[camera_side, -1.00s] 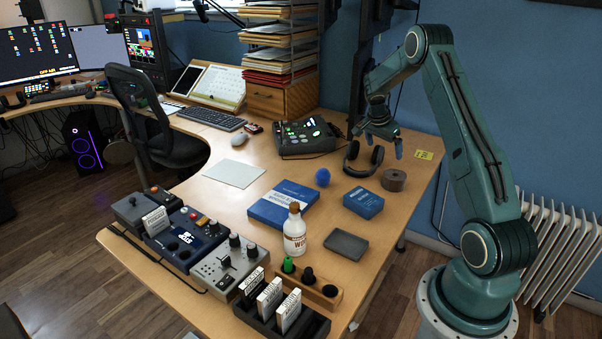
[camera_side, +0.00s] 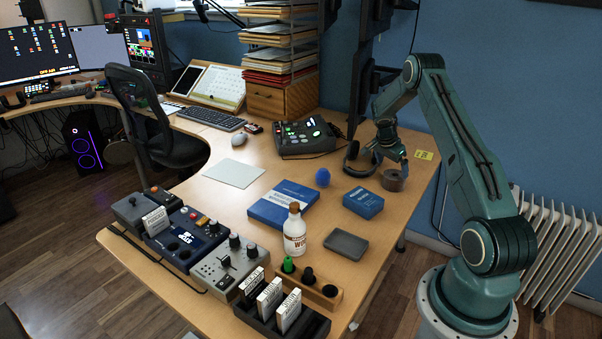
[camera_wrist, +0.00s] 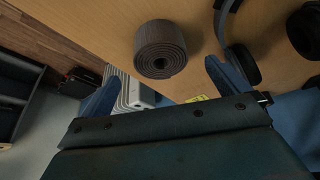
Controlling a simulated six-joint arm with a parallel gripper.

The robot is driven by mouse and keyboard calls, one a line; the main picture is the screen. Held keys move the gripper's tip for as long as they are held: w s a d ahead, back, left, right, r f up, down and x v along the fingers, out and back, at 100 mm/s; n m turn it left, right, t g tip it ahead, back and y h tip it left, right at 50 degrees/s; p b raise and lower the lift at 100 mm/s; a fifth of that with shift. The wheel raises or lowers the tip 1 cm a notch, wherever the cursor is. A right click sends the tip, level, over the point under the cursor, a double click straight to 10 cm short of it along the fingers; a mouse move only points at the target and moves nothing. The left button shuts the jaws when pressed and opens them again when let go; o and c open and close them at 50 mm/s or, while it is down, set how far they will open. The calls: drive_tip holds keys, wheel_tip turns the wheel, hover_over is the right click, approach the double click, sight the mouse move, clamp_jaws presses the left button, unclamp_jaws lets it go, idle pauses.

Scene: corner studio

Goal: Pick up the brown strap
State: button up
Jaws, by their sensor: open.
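The brown strap (camera_side: 393,181) is a rolled coil standing on the desk near its right edge in the side view. In the wrist view the strap (camera_wrist: 160,48) shows its spiral end, ahead of the jaws and roughly between the two blue fingers. My gripper (camera_side: 391,163) hangs just above and behind the strap in the side view. In the wrist view my gripper (camera_wrist: 158,82) has its fingers spread wide, with nothing between them. A small gap to the strap seems to remain, but its exact size I cannot tell.
Black headphones (camera_side: 358,160) lie close to the left of the strap; their band (camera_wrist: 238,65) is near one finger. A blue box (camera_side: 363,203) is in front. A yellow label (camera_side: 424,155) lies by the desk's right edge. A blue ball (camera_side: 323,177) is farther left.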

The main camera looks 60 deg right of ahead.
sight(394, 175)
drive_tip(key=shift+x, duration=1.35)
drive_tip(key=shift+x, duration=2.55)
drive_tip(key=shift+d, duration=0.1)
drive_tip(key=c, duration=1)
